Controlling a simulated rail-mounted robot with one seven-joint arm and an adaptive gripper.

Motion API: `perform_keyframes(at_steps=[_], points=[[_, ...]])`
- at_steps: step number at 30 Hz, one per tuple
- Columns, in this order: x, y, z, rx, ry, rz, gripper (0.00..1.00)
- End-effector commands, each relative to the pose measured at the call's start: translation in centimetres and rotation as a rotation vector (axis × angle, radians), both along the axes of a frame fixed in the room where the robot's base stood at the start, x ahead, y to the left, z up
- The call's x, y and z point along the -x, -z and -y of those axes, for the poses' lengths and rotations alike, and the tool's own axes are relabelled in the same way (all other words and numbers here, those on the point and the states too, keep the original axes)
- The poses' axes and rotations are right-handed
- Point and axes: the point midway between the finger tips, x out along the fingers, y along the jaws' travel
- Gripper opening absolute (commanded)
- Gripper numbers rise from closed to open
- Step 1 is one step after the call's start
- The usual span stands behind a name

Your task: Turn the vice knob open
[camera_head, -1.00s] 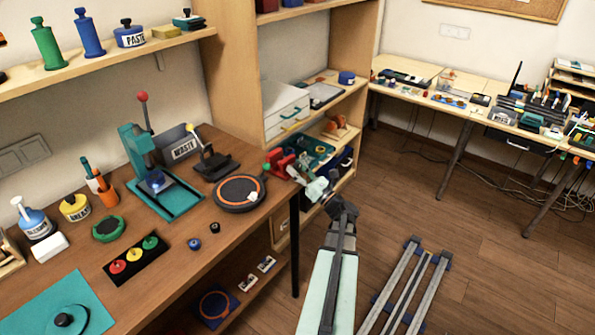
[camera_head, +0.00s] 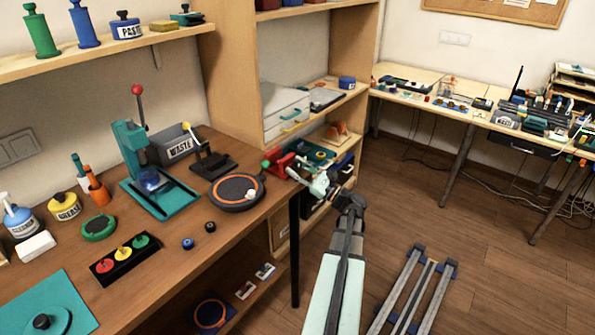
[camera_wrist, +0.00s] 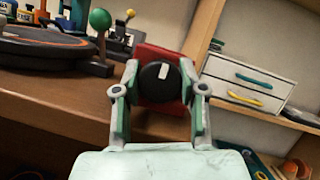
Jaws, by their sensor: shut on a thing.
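The red vice (camera_head: 283,162) stands at the right end of the workbench. In the wrist view, the vice's red body (camera_wrist: 163,118) shows behind its round black knob (camera_wrist: 151,88), which has a white mark near its top. My gripper (camera_wrist: 160,76) has one finger on each side of the knob and is shut on it. The white mark points nearly straight up, with a slight tilt. In the head view, my gripper (camera_head: 297,174) meets the front of the vice, and the knob is too small to make out there.
A green ball on a stem (camera_wrist: 100,20) stands close left of the vice. A round orange-ringed turntable (camera_head: 237,193) sits further left on the bench (camera_head: 165,240). White drawers (camera_wrist: 246,85) are on a shelf to the right.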

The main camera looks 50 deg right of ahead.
Motion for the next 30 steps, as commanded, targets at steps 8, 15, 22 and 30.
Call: perform_keyframes(at_steps=[8,15,22,30], points=[[-0.1,-0.1,0.0,0.004,0.001,0.0,0.06],[0.0,0.0,0.0,0.003,0.001,0.0,0.67],[0.1,0.0,0.0,0.002,0.001,0.0,0.67],[2.9,1.1,0.3,0.001,0.003,-0.001,0.67]])
